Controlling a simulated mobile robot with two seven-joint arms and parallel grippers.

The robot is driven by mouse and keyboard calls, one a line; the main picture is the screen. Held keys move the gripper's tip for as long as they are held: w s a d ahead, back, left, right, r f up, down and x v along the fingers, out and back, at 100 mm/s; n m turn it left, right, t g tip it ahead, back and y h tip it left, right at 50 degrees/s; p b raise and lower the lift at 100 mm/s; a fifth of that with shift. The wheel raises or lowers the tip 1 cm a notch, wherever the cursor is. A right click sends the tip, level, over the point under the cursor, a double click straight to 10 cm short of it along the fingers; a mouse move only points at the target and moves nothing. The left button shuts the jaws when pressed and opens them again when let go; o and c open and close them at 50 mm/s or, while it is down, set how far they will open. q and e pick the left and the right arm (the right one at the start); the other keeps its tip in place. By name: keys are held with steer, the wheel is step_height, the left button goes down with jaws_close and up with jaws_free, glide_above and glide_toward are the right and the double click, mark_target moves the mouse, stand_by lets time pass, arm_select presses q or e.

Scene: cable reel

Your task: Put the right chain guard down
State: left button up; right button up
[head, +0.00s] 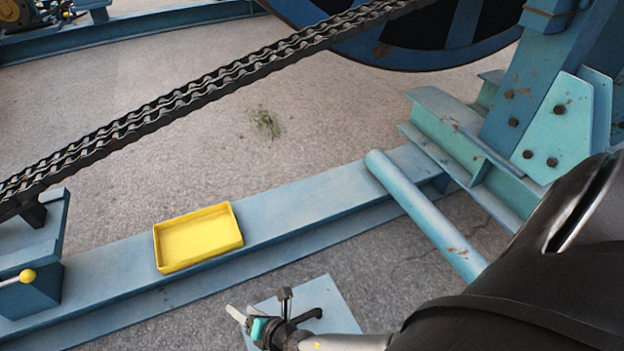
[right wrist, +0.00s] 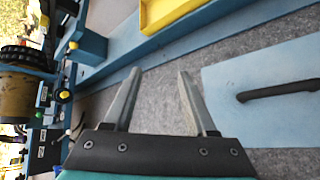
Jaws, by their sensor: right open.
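The right chain guard, a flat light-blue panel, lies on the concrete in the right wrist view (right wrist: 225,82), with a black bar handle (right wrist: 278,90) on it. In the head view part of the panel (head: 330,296) shows at the bottom, partly covered by my right gripper and arm. My right gripper (head: 238,316) is at the panel's left side. In the right wrist view its two grey fingers (right wrist: 159,76) are apart with nothing between them, and the handle is to their right, clear of them. My left gripper is out of view.
A yellow tray (head: 240,242) sits on the long blue beam (head: 305,198) behind the panel. A chain (head: 190,98) runs diagonally above the floor. A blue post base (head: 540,130) and a round blue bar (head: 425,215) stand at right.

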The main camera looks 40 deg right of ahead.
steer(key=s+d+m+g+h, duration=0.3)
steer(key=s+d+m+h, duration=0.3)
steer(key=m, duration=0.9)
steer(key=s+d+m+g+y, duration=0.1)
steer(key=s+m+g+y, duration=0.2)
steer(key=s+m, duration=0.6)
steer(key=m+g, duration=0.2)
steer(key=shift+s+g+y, duration=0.3)
steer(key=shift+s, duration=0.1)
steer(key=shift+d, duration=0.1)
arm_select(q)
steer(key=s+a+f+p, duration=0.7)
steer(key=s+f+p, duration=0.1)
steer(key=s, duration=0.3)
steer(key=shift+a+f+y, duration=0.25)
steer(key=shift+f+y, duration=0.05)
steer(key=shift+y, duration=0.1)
arm_select(e)
steer(key=s+d+f, duration=0.7)
steer(key=s+f, duration=0.1)
steer(key=s, duration=0.3)
steer(key=shift+d+f+h, duration=0.3)
steer(key=shift+f+h, duration=0.05)
steer(key=shift+h, duration=0.05)
